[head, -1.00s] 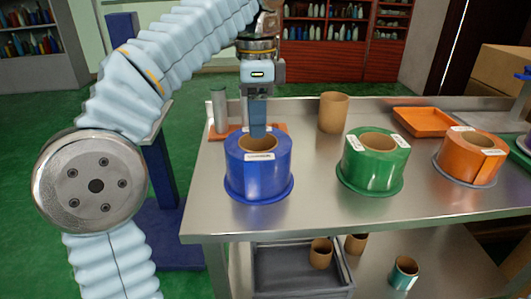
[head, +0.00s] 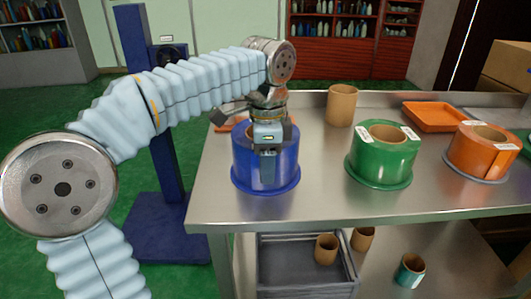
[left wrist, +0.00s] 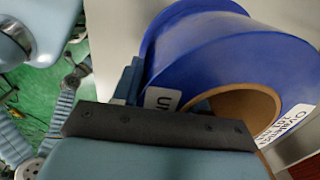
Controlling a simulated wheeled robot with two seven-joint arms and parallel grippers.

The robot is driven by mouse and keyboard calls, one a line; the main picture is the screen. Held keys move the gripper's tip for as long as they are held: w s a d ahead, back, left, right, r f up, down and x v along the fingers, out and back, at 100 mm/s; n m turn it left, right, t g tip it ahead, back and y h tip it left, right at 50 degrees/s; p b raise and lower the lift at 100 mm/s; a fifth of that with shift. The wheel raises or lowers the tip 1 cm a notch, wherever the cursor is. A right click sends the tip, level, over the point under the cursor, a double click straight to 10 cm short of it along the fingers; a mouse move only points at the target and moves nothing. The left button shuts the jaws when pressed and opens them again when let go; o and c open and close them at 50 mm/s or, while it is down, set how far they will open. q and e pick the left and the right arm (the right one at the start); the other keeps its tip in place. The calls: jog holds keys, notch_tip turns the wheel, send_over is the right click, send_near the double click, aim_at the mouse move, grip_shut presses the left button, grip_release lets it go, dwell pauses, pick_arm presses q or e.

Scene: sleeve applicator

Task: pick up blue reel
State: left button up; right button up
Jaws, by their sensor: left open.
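The blue reel (head: 247,170) stands upright on its blue flange at the left end of the metal table. My left gripper (head: 268,170) is open and overlaps the reel's near side in the head view, with a finger pointing down in front of it. I cannot tell whether it touches. In the left wrist view, the blue reel (left wrist: 225,55) shows its brown cardboard core and white labels just beyond the gripper's dark edge. One light-blue finger (left wrist: 130,82) is beside the reel's wall; the other is hidden. My right gripper is out of view.
A green reel (head: 383,155) and an orange reel (head: 484,153) stand to the right on the metal table (head: 330,185). A cardboard tube (head: 341,106) and an orange tray (head: 434,117) are behind. A grey crate (head: 280,268) sits on the lower shelf.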

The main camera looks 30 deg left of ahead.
pick_arm(q)
grip_shut()
jog(key=shift+r, duration=0.15)
dwell(1.3)
